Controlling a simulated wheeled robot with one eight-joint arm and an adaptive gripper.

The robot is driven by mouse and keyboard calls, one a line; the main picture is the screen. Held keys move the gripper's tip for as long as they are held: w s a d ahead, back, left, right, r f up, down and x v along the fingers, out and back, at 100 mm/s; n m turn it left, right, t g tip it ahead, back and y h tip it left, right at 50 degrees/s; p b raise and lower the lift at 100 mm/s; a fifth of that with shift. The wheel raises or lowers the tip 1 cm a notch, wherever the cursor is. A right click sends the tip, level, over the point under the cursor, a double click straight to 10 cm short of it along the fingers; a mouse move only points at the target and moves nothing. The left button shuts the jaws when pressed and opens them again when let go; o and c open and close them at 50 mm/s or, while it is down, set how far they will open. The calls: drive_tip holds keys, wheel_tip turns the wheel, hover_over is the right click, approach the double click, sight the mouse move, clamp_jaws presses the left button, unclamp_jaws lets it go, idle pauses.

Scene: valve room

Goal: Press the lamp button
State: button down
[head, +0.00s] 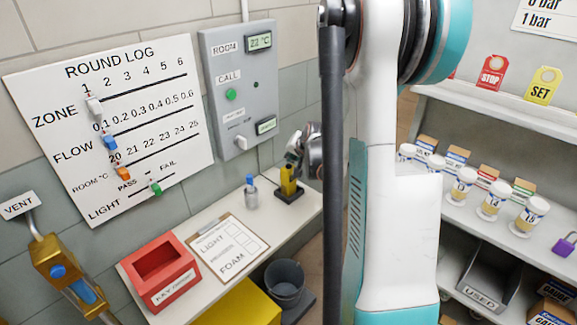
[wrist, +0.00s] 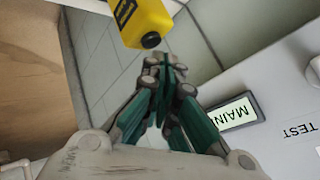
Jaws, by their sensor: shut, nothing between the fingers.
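A grey wall panel (head: 243,65) carries a green button (head: 231,95) under CALL, a small dark dot and a white switch-like part (head: 240,142) low on it. Which part is the lamp button I cannot tell; the small lettering is unreadable in the head view. My gripper (wrist: 165,62) is shut and empty, beside the panel's display. In the head view my gripper (head: 294,146) is right of the panel's lower edge, apart from the white part.
A yellow device (head: 288,180) stands on the bench below my gripper; it also shows in the wrist view (wrist: 142,20). The bench holds a small bottle (head: 251,193), clipboard (head: 228,246) and red tray (head: 160,265). Shelves with jars (head: 495,196) stand right.

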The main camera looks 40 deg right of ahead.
sight(291, 165)
drive_tip(key=shift+f, duration=0.1)
idle(0.5)
drive_tip(key=shift+f+b, duration=0.4)
drive_tip(key=shift+b, duration=0.05)
drive_tip(key=shift+f, duration=0.15)
idle(0.3)
drive_tip(key=shift+r, duration=0.7)
drive_tip(key=shift+p, duration=0.3)
wheel_tip(291, 165, up, 6)
drive_tip(key=p, duration=0.3)
drive_tip(key=shift+p, duration=0.4)
